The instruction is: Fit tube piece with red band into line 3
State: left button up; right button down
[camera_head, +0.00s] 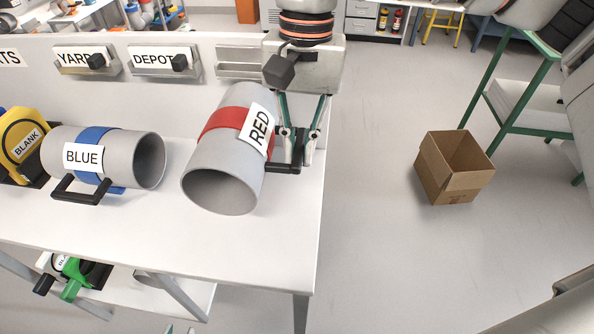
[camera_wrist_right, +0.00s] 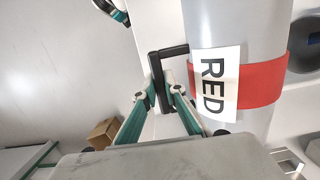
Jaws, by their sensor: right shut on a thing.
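The grey tube piece with the red band (camera_head: 222,165), labelled RED, is at the right end of the white table, tilted, with one open end facing the camera. I cannot tell whether it touches the table. My right gripper (camera_head: 297,148) is shut on its black handle, at the tube's right side. The right wrist view shows the fingers (camera_wrist_right: 160,95) around the handle, beside the red band (camera_wrist_right: 262,84). Line 3 cannot be identified.
A blue-banded tube (camera_head: 140,160) lies to the left, beside a yellow BLANK piece (camera_head: 18,145). Signs YARD (camera_head: 75,58) and DEPOT (camera_head: 152,57) are on the panel behind. A lower shelf (camera_head: 140,296) holds a green piece. A cardboard box (camera_head: 455,170) stands on the floor right.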

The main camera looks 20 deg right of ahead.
notch_tip(320, 180, down, 2)
notch_tip(320, 180, down, 3)
jog(key=shift+f+b, duration=0.2)
jog(key=shift+b, duration=0.15)
jog(key=shift+f, duration=0.35)
jog(key=c, duration=2.1)
grip_release()
jog(key=shift+f, duration=0.15)
jog(key=r, duration=0.4)
jog(key=r+p, duration=0.1)
jog(key=r, duration=0.3)
jog(key=w+r+p, duration=0.1)
jog(key=r, duration=0.3)
jog(key=shift+w+d+r, duration=0.1)
jog(key=shift+d+r, duration=0.1)
jog(key=shift+d, duration=0.2)
pick_arm(q)
jog(key=shift+r, duration=0.25)
pick_arm(e)
jog(key=shift+f, duration=0.1)
